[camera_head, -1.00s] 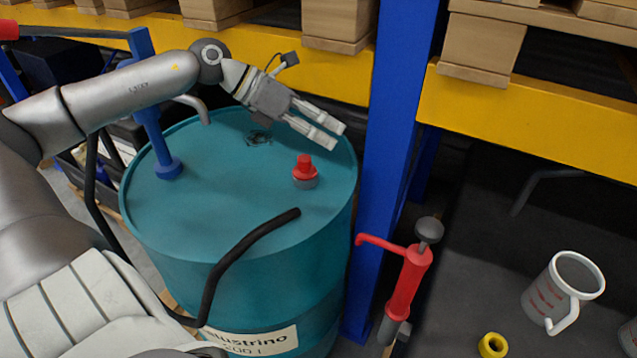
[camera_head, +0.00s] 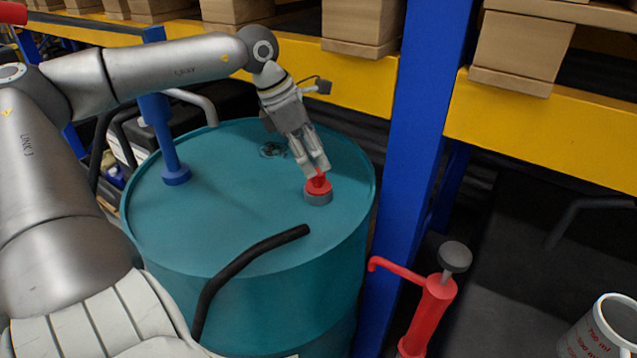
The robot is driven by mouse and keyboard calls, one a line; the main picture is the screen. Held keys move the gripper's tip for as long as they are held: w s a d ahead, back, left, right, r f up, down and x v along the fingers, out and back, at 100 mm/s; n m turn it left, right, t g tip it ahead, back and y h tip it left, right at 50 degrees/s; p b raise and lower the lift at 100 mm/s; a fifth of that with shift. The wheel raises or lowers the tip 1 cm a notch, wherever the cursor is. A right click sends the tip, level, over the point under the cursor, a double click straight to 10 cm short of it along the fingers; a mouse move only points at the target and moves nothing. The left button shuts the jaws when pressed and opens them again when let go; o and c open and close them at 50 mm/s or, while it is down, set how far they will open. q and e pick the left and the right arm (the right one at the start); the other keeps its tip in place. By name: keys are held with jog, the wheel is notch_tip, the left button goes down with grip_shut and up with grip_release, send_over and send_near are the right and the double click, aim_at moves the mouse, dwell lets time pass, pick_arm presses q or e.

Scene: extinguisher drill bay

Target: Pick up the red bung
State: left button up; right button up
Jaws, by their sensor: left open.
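The red bung (camera_head: 319,186) sits in a grey ring on top of the teal drum (camera_head: 235,225), near its right side. My left gripper (camera_head: 314,170) reaches in from the upper left and points down at the bung. Its fingers are open, with the tips at the bung's top. They partly cover the bung's upper part, and I cannot tell whether they touch it. My right gripper is not in view.
A blue post (camera_head: 163,135) stands on the drum's left side, and a black curved hose (camera_head: 245,260) crosses its front. A blue rack upright (camera_head: 420,140) stands close on the right. A red hand pump (camera_head: 432,305) and a measuring jug (camera_head: 603,330) are at lower right.

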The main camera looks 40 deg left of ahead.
aim_at(317, 171)
pick_arm(q)
jog(key=x, duration=0.1)
jog(key=p+x, duration=0.1)
jog(key=x, duration=0.1)
jog(key=shift+s+f, duration=0.2)
jog(key=shift+s, duration=0.1)
jog(key=shift+x, duration=0.8)
jog(key=shift+r, duration=0.1)
jog(key=shift+c, duration=0.2)
grip_shut()
